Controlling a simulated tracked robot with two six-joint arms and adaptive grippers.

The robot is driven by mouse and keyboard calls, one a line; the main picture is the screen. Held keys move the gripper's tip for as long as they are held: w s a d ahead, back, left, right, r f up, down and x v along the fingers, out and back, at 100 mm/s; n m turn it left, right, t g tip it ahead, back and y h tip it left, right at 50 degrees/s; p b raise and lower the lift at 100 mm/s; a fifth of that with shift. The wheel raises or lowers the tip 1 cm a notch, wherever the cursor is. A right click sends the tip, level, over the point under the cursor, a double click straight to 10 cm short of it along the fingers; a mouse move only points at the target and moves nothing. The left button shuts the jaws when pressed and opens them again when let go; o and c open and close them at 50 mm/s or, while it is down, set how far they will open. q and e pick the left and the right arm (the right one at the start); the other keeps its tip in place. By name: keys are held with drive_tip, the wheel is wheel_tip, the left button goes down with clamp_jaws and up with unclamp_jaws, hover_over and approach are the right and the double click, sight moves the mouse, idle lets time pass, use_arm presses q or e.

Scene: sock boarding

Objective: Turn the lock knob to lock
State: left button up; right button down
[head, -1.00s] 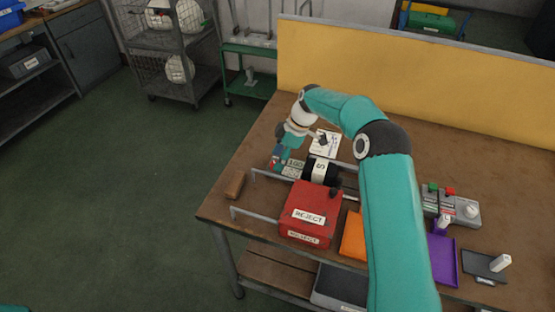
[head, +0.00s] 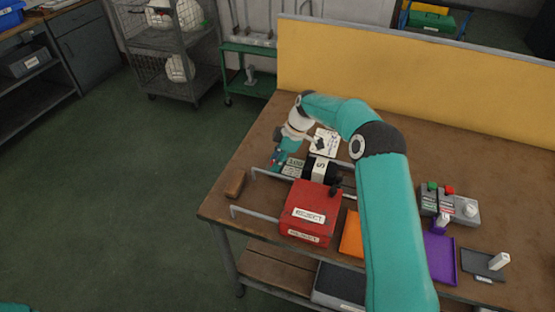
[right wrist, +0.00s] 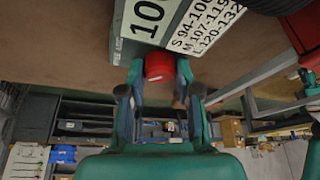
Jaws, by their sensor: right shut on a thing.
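The lock knob (right wrist: 160,66) is a small red cylinder in the right wrist view. It sticks out from a grey-green housing (right wrist: 125,50) with a "100" display and a white S/M/L size chart. My right gripper (right wrist: 160,75) has one finger on each side of the knob and is shut on it. In the head view my right gripper (head: 279,160) is at the left end of the housing (head: 293,168) and hides the knob. The knob's turn angle cannot be told.
A red REJECT box (head: 310,212) stands in front, with grey rails (head: 262,215) near it. A brown block (head: 235,184) lies by the table's left edge. A white card (head: 325,141) lies behind. Orange (head: 352,236) and purple (head: 441,258) trays and a button box (head: 452,208) are to the right.

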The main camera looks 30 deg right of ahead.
drive_tip(key=shift+f+m+t+h+b, duration=0.1)
drive_tip(key=shift+m+t+h+b, duration=0.25)
drive_tip(key=shift+m+b, duration=1)
drive_tip(key=m+t+b, duration=0.1)
drive_tip(key=m+b, duration=0.1)
drive_tip(key=shift+h+b, duration=0.35)
drive_tip(key=m+h+b, duration=0.1)
drive_tip(key=m+b, duration=0.1)
drive_tip(key=m, duration=0.1)
drive_tip(key=shift+a+m+t, duration=0.1)
drive_tip(key=shift+m+t, duration=0.15)
drive_tip(key=shift+r+m+h+b, duration=0.25)
drive_tip(key=shift+m+h+b, duration=0.55)
drive_tip(key=shift+m, duration=1)
drive_tip(key=c, duration=1)
unclamp_jaws()
drive_tip(key=shift+o, duration=1)
drive_tip(key=shift+s+a+f, duration=0.1)
